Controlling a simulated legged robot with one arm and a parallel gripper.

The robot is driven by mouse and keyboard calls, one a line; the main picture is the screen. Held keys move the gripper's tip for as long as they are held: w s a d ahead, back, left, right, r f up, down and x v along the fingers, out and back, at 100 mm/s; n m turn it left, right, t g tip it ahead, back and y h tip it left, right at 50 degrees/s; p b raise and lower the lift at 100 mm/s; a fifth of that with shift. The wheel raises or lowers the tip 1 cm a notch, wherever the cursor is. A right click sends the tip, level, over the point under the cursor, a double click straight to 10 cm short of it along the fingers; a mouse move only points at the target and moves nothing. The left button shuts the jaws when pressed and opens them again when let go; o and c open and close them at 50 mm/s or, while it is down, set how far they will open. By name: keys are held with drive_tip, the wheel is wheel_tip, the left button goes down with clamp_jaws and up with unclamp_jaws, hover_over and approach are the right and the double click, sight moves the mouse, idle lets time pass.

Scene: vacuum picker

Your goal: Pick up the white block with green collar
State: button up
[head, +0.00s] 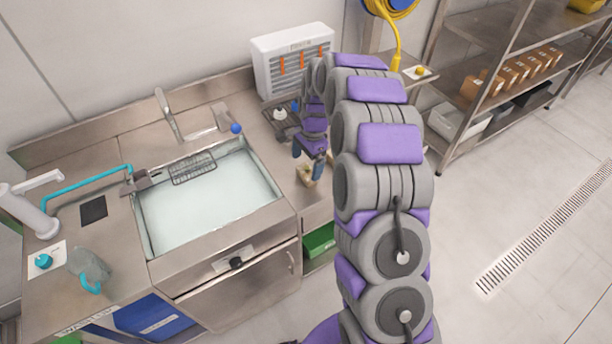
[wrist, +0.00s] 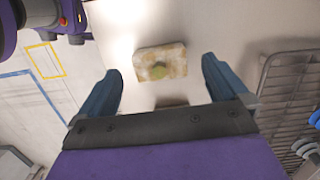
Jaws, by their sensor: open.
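I cannot tell the height gap between fingertips and block. In the head view, my gripper (head: 312,168) points down at the counter right of the sink, and a pale piece of the block (head: 304,176) shows beside it.
The sink (head: 215,205) with a wire rack (head: 193,168) lies left of my gripper. A dark tray (head: 290,125) with a white knob stands behind it. A dark rack (wrist: 290,95) shows at right in the wrist view.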

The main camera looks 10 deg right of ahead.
sight(308, 168)
wheel_tip(308, 168, down, 5)
drive_tip(key=shift+d+r+b, duration=0.1)
drive_tip(key=shift+r+b, duration=0.05)
drive_tip(key=shift+b, duration=0.6)
drive_tip(key=shift+d, duration=0.2)
drive_tip(key=shift+c, duration=0.2)
drive_tip(key=shift+a, duration=0.6)
drive_tip(key=c, duration=0.6)
drive_tip(key=shift+d, duration=0.25)
drive_tip(key=c, duration=0.3)
drive_tip(key=shift+d, duration=0.3)
drive_tip(key=shift+c, duration=0.4)
drive_tip(key=shift+r, duration=0.15)
